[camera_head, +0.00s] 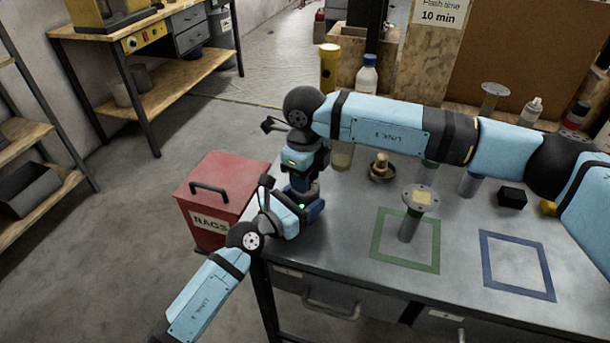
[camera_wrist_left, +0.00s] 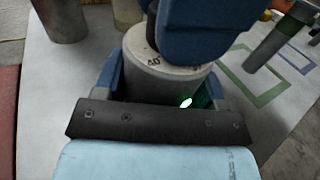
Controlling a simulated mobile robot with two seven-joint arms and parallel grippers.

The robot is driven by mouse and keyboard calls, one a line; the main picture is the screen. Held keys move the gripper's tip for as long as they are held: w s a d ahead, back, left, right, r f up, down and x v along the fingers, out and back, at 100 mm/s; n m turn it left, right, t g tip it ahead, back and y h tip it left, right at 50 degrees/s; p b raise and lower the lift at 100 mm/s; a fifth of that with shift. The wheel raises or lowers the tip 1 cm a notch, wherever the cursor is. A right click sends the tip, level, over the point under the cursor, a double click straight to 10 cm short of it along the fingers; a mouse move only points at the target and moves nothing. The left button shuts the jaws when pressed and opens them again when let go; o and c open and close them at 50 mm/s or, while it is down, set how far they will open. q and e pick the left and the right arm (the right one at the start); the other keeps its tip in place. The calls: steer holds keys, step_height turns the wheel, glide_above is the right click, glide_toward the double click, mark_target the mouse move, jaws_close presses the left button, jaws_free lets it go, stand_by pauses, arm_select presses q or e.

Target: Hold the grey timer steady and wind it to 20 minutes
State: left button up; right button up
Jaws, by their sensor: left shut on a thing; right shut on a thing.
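The grey timer (camera_wrist_left: 158,82) is a short round drum with dark numbers on its top rim; a "40" is readable in the left wrist view. My left gripper (camera_head: 306,205) is shut on its sides, with one blue finger on each side of the drum. My right gripper (camera_head: 303,183) comes down from above and is shut on the timer's top; in the left wrist view its blue body (camera_wrist_left: 205,28) hides the knob and much of the dial. The pointer and set time cannot be read. In the head view my grippers mostly hide the timer, at the table's left end.
A grey metal table (camera_head: 340,262) bears a green square outline (camera_head: 376,236) and a blue one (camera_head: 517,296). A flanged post (camera_head: 408,226) stands at the green outline. A red "RAGS" bin (camera_head: 215,200) stands left of the table. A sign (camera_head: 437,14) reads "10 min".

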stand_by(0.5)
steer(key=o, duration=0.9)
steer(key=shift+o, duration=0.2)
step_height(320, 180, up, 12)
arm_select(q)
steer(key=o, duration=1.1)
